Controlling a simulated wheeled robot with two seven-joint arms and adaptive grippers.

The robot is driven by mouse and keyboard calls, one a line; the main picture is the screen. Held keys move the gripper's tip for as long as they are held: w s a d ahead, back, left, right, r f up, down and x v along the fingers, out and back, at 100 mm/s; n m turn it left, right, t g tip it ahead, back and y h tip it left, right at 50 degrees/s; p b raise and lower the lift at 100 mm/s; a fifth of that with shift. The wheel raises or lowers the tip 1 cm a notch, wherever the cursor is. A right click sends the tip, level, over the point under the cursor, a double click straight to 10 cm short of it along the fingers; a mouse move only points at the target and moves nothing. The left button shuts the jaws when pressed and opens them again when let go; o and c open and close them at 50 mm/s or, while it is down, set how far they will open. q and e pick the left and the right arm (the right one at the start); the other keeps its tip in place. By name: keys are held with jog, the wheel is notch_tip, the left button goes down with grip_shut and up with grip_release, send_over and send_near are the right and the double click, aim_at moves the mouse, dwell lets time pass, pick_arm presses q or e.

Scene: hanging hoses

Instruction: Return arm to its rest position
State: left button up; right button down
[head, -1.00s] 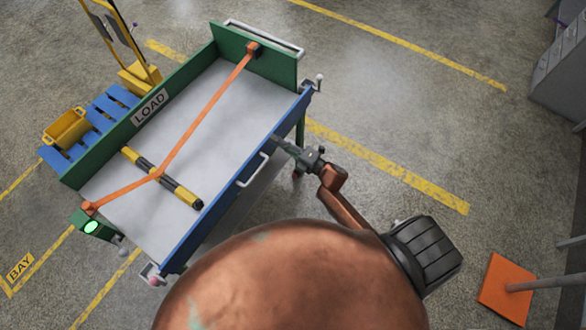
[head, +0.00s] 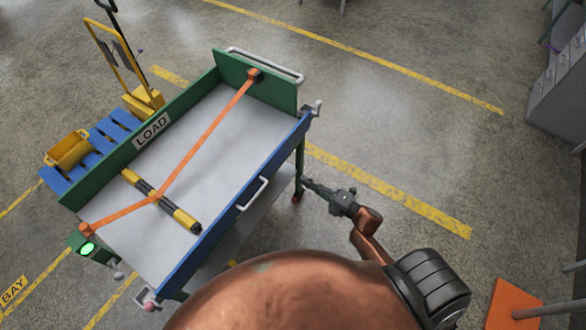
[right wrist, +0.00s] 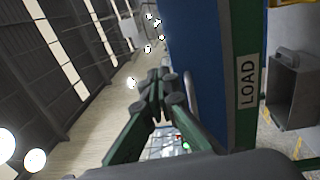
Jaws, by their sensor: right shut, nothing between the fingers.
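My right gripper (head: 312,188) is in the head view, off the right side of the cart (head: 248,208), with its tip close to the cart's green leg. Its fingers are shut and hold nothing. They also show closed together in the right wrist view (right wrist: 157,88), beside the cart's blue side (right wrist: 192,60). My copper-coloured right arm bends behind the gripper, over open floor. My left gripper is not in the head view.
An orange strap (head: 208,130) crosses the cart's grey bed and a black-and-yellow bar (head: 180,214). A yellow bin (head: 68,150) sits on a blue pallet left of the cart. An orange plate (head: 512,304) is at lower right. Floor right of the gripper is clear.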

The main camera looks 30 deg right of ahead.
jog(key=shift+s, duration=0.1)
jog(key=s+d+f+m+g+h, duration=0.25)
jog(key=f+m, duration=0.25)
jog(key=f, duration=0.6)
jog(key=s+d+f+m+g+h, duration=0.1)
jog(key=s+d+f+m+h, duration=0.25)
jog(key=f, duration=0.75)
jog(key=s+d+f+m+g+h, duration=0.2)
jog(key=s+f+m, duration=0.25)
jog(key=f, duration=0.65)
jog(key=s+f+m+g+h, duration=0.2)
jog(key=s+f+m+g, duration=0.3)
jog(key=s+f, duration=0.8)
jog(key=s+a+f+m+g, duration=0.2)
jog(key=s+f, duration=0.2)
jog(key=s, duration=0.6)
jog(key=s+a+f+m+g, duration=0.2)
jog(key=s+f+g, duration=0.1)
jog(key=s, duration=0.8)
jog(key=shift+f+m, duration=0.3)
jog(key=shift+f, duration=0.55)
jog(key=shift+g, duration=0.25)
